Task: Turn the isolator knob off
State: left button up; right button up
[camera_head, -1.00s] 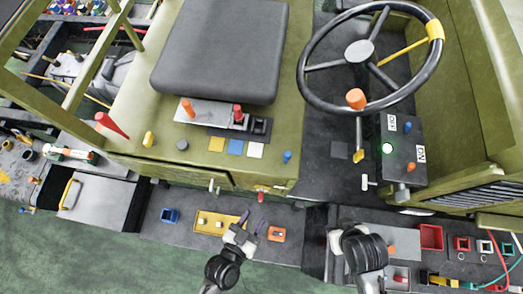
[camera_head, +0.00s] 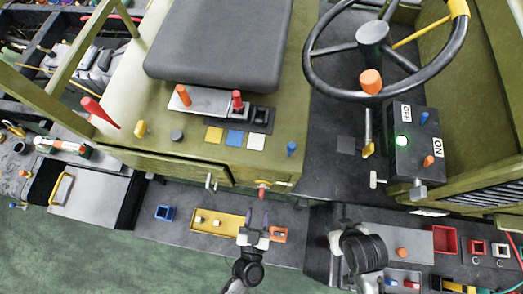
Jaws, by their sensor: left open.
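A small red knob (camera_head: 262,187) sits on a yellowish plate on the front face of the olive seat base. My left gripper (camera_head: 256,222) is open and empty just below it, its dark fingertips apart and pointing up toward the knob. They do not appear to touch it.
A yellow tray (camera_head: 218,229) and a blue square holder (camera_head: 165,213) lie on the dark bench left of my left gripper. A silver lever (camera_head: 211,182) juts out left of the red knob. The steering wheel (camera_head: 312,62) overhangs the upper right. A red bin (camera_head: 446,239) is at right.

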aim_at(261, 197)
pick_arm(q)
jog(key=w, duration=0.4)
jog(key=w+d, duration=0.1)
jog(key=w, duration=0.2)
jog(key=shift+w+d, duration=0.1)
grip_shut()
dwell(0.4)
